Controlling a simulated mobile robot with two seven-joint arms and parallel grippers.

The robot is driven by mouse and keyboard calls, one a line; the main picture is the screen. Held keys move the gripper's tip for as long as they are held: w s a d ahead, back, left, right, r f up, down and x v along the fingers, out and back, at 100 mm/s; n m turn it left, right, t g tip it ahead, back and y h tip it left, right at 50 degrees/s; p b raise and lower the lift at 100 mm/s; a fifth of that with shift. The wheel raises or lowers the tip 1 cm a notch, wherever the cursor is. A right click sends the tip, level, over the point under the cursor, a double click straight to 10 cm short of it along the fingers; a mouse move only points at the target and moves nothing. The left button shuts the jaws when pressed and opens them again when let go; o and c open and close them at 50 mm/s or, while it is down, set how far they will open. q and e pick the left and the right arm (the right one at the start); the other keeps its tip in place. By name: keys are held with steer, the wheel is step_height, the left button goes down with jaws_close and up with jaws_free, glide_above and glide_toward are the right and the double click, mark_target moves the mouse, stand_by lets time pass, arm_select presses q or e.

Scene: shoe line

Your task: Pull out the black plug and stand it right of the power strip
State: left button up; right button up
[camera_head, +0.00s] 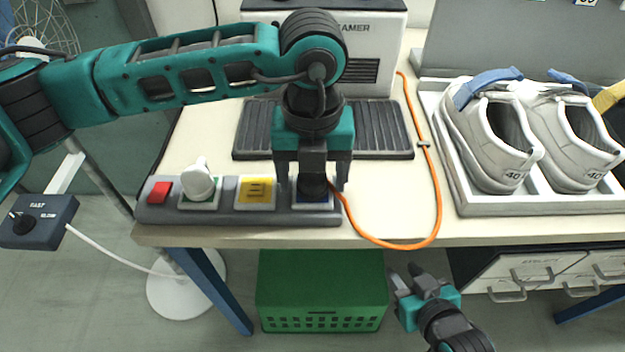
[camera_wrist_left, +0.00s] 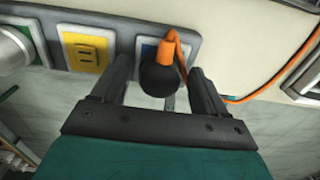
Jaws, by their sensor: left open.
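The grey power strip (camera_head: 240,215) lies along the front edge of the table. The black plug (camera_head: 314,187) is at the blue socket (camera_head: 313,203) at its right end, with an orange cord leaving it. In the left wrist view the plug (camera_wrist_left: 159,78) stands between the fingers, with a gap on each side. My left gripper (camera_head: 313,183) is open, pointing down around the plug. It also shows in the left wrist view (camera_wrist_left: 160,85). My right gripper (camera_head: 413,277) is low, in front of the table and right of the green crate; its fingers look apart.
A white plug (camera_head: 199,184), a yellow socket (camera_head: 257,191) and a red switch (camera_head: 159,192) are on the strip. The orange cord (camera_head: 438,190) loops over the tabletop right of the strip. A tray of white shoes (camera_head: 490,135) stands further right. Bare tabletop (camera_head: 385,205) lies inside the loop.

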arm_select(q)
steer(key=shift+c, duration=0.2)
jaws_close()
steer(key=shift+r, duration=0.1)
steer(key=shift+r, duration=0.1)
steer(key=shift+r+p, duration=0.9)
steer(key=shift+r, duration=0.5)
steer(key=shift+r+p, duration=0.8)
steer(key=shift+r, duration=0.65)
